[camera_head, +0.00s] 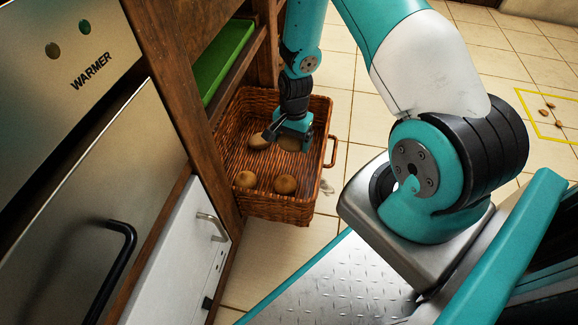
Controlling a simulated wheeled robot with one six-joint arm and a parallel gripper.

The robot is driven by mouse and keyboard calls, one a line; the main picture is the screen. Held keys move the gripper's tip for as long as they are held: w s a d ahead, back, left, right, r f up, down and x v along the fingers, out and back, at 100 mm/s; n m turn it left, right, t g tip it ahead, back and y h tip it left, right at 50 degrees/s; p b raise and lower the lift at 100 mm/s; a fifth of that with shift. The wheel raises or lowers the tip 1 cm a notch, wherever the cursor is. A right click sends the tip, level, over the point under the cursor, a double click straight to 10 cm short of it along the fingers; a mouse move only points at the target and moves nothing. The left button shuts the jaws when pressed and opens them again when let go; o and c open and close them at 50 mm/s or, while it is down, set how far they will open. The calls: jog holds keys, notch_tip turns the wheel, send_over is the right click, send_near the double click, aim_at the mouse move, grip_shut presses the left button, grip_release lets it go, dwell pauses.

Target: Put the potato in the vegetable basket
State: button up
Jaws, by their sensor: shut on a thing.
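The brown wicker vegetable basket (322,118) stands at the foot of the wooden shelving. My gripper (283,136) reaches down from above into the basket's upper part. It is shut on a pale brown potato (291,143), which shows just below the jaws and is partly hidden by them. I cannot tell whether this potato touches the basket floor. Another potato (259,141) lies just left of the gripper. Two more potatoes lie near the front of the basket, one at the left (246,179) and one in the middle (285,184).
Wooden shelving with a green tray (229,57) rises beside the basket on the left. The metal warmer (60,150) and a white drawer front (182,245) stand at the left. Small brown objects (550,106) lie inside a yellow floor outline at the far right. Tiled floor is open behind.

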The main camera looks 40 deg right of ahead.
aim_at(291, 167)
notch_tip(291, 167, down, 10)
jog(key=b, duration=0.4)
jog(key=shift+r, duration=0.15)
jog(key=o, duration=0.7)
jog(key=shift+o, duration=0.2)
jog(key=r+p, duration=0.2)
jog(key=r, duration=0.2)
jog(key=d+r+p, duration=0.1)
jog(key=r+p, duration=0.1)
jog(key=r, duration=0.2)
jog(key=r+p, duration=0.3)
jog(key=r, duration=0.1)
jog(key=shift+w+d, duration=0.15)
jog(key=shift+w, duration=0.1)
